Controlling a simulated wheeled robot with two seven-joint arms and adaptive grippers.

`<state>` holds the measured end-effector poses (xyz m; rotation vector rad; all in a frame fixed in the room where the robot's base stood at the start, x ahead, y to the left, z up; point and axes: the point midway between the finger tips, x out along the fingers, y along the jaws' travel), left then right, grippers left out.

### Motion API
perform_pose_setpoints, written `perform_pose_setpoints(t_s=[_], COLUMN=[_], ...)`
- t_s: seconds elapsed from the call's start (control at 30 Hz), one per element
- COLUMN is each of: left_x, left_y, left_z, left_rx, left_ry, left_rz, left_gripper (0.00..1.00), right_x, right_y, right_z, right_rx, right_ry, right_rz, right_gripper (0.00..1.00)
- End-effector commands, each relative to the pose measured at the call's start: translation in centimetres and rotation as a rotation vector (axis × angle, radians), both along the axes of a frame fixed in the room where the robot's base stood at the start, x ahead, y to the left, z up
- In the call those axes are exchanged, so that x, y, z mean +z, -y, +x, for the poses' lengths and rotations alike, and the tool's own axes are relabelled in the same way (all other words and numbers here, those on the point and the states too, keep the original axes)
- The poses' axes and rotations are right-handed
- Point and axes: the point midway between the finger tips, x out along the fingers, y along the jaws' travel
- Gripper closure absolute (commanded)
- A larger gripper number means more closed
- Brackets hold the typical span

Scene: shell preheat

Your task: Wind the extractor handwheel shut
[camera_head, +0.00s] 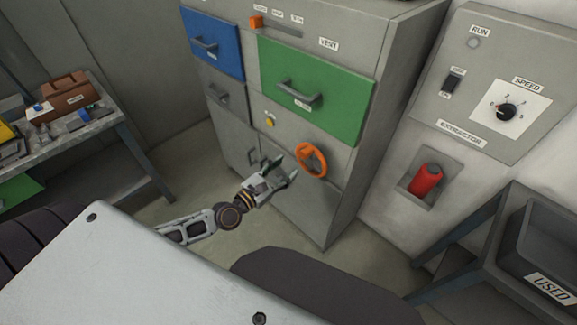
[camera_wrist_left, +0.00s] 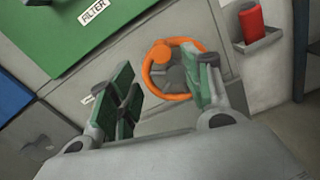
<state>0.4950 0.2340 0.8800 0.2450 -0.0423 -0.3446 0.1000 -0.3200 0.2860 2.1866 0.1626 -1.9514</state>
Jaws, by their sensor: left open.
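The orange handwheel (camera_head: 312,160) is mounted on the grey cabinet front, below the green drawer. My left gripper (camera_head: 283,168) is open and empty, just left of the wheel in the head view. In the left wrist view the wheel (camera_wrist_left: 160,68) shows between and beyond the open fingers (camera_wrist_left: 168,92). The right finger overlaps the wheel's right side in that view; I cannot tell whether it touches. The extractor panel (camera_head: 497,85) on the right carries a speed dial (camera_head: 507,112) and a switch (camera_head: 451,84). My right gripper is not in view.
The green drawer (camera_head: 335,90) and blue drawer (camera_head: 213,45) have protruding handles above the wheel. A dark bin marked USED (camera_head: 548,240) stands at lower right. A cluttered bench (camera_head: 100,132) is at far left.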

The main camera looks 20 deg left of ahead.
Motion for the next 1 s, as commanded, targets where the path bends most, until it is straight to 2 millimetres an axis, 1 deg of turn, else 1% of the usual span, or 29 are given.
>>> perform_pose_setpoints(t_s=[0.2,0.4,1.0], left_x=[0.0,0.0,0.0], left_y=[-0.6,-0.8,-0.9], left_z=[-1.5,-2.3,-2.5], left_rx=[0.0,0.0,0.001], left_ry=[-0.001,0.0,0.001], left_rz=[0.001,0.0,0.0], left_gripper=[0.51,0.51,0.51], right_x=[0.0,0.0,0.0], right_y=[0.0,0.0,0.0], right_z=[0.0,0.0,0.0], right_rx=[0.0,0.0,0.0], right_ry=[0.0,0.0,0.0], right_rz=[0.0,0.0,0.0], right_gripper=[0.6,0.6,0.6])
